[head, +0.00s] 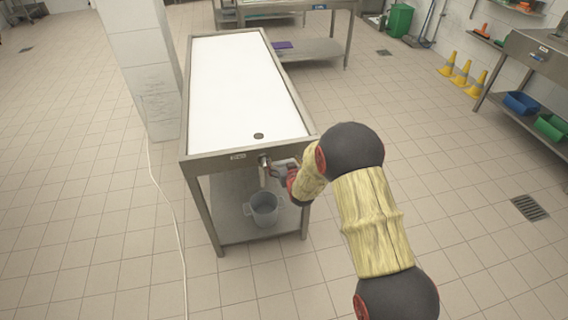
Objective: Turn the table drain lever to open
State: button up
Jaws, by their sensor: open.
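The steel table (186,110) has a white top with a drain hole near its front edge. A metal drain outlet (263,172) sticks out below the front edge, just right of the label. The drain lever is small and hard to make out at this outlet, so I cannot tell its position. My gripper (277,172) is open just right of the outlet, at about its height. Its fingertips are small and partly blend with the outlet, so I cannot tell whether they touch the lever.
A grey bucket (264,209) stands on the table's lower shelf (243,229) below the outlet. A white pillar (146,85) stands close to the table's left side. A cable (167,205) runs down along the floor at left. The tiled floor in front is clear.

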jog(key=shift+c, duration=1.3)
jog(key=c, duration=1.5)
